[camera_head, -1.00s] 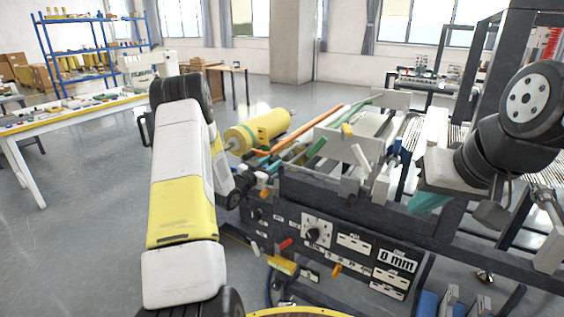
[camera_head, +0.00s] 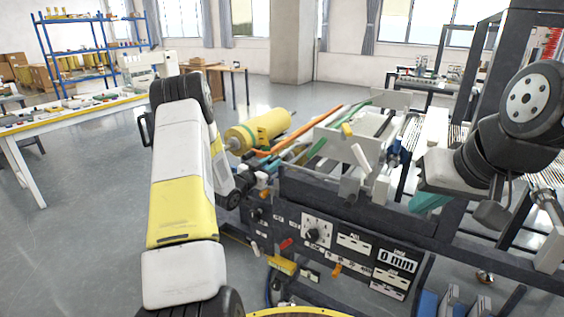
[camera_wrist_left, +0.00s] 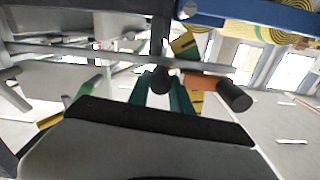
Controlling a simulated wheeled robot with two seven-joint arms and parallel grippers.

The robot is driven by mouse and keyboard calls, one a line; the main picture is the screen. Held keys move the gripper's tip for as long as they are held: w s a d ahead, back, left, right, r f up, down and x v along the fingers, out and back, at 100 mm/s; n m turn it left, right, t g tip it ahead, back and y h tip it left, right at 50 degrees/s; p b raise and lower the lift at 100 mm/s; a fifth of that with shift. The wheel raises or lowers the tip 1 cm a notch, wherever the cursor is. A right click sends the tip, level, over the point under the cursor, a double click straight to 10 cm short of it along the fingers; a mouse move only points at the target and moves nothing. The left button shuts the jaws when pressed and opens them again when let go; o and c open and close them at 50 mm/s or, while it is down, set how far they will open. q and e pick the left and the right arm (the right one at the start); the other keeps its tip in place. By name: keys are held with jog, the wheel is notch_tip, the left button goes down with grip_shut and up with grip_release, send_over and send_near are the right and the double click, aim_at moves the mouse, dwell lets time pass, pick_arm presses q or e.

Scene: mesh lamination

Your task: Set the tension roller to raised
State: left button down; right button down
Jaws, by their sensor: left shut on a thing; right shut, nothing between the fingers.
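My left gripper (camera_wrist_left: 164,88) shows in the left wrist view with its teal fingers on either side of a black knob (camera_wrist_left: 162,80). The fingers are shut on the knob, which sits at the end of a dark upright stem (camera_wrist_left: 161,40). In the head view the left arm's wrist hides most of this contact. Long orange (camera_head: 297,132) and green (camera_head: 320,146) bars lie beyond it on the machine. I cannot tell which bar is the tension roller. My right gripper (camera_head: 430,203) is shut and empty above the machine's right front.
The control panel (camera_head: 342,240) has a black dial (camera_head: 312,235), red and orange levers and a "0 mm" display (camera_head: 397,260). A yellow roll (camera_head: 258,130) lies behind my left wrist. A grey rod (camera_wrist_left: 110,52) crosses close to the left fingers. Open floor lies left.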

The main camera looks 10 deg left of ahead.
dwell(0.8)
pick_arm(q)
jog(key=a+r+m, duration=0.1)
jog(key=r+m, duration=0.1)
jog(key=r, duration=0.1)
jog(key=a+r+m, duration=0.1)
jog(key=r+m, duration=0.1)
jog(key=r, duration=0.2)
jog(key=w+a+r+m, duration=0.1)
jog(key=r, duration=0.3)
jog(key=shift+m, duration=0.4)
jog(key=c, duration=1.6)
grip_release()
jog(key=shift+o, duration=0.7)
jog(key=shift+d+f, duration=0.1)
jog(key=shift+f, duration=0.15)
jog(key=v, duration=0.7)
jog(key=shift+s, duration=0.35)
